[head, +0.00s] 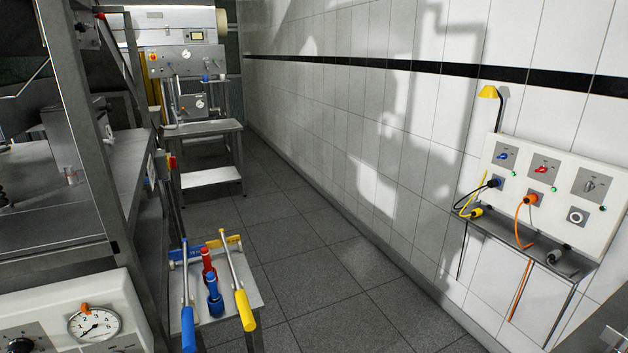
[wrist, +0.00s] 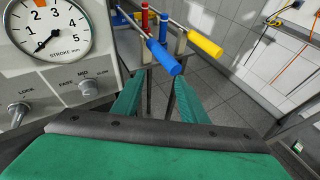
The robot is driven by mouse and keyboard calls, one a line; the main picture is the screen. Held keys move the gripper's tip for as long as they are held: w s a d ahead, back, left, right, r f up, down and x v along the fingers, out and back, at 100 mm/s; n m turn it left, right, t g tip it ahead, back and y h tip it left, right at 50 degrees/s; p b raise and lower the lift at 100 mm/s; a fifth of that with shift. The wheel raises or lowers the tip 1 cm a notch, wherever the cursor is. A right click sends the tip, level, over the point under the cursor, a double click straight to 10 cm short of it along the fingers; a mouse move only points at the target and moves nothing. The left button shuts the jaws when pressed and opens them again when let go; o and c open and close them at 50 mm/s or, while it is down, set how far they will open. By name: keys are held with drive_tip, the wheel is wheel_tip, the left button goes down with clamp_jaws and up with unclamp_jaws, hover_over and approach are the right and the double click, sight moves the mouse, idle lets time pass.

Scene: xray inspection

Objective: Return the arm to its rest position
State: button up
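My gripper (wrist: 157,92) shows in the wrist view as two green fingers with a clear gap between them. It is open, and nothing is held between the fingers. It points toward a small stand with a blue-handled lever (wrist: 163,57) and a yellow-handled lever (wrist: 205,46), which lie beyond the fingertips. The gripper does not show clearly in the head view, so the pose of the whole arm cannot be told.
A control panel with a stroke dial (head: 95,325) stands at the lower left, close to the gripper's left in the wrist view. The lever stand (head: 222,328) is beside it. A socket panel (head: 555,190) with cables hangs on the right wall. The tiled floor (head: 330,270) between is clear.

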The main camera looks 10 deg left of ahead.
drive_tip(key=w+d+f+m+y, duration=0.1)
drive_tip(key=w+d+f+m, duration=0.25)
drive_tip(key=d+f, duration=0.6)
drive_tip(key=s+d+f+m+g+y, duration=0.1)
drive_tip(key=s+d+f+m+y, duration=0.1)
drive_tip(key=s+d+f+m, duration=0.65)
drive_tip(key=s+d+r+m+t+h, duration=0.2)
drive_tip(key=s+d+m+h, duration=0.1)
drive_tip(key=s+d+m, duration=1.6)
drive_tip(key=m, duration=0.4)
drive_tip(key=shift+s+d+r+t, duration=0.15)
drive_tip(key=shift+d+r+t, duration=0.05)
drive_tip(key=shift+r+t, duration=0.2)
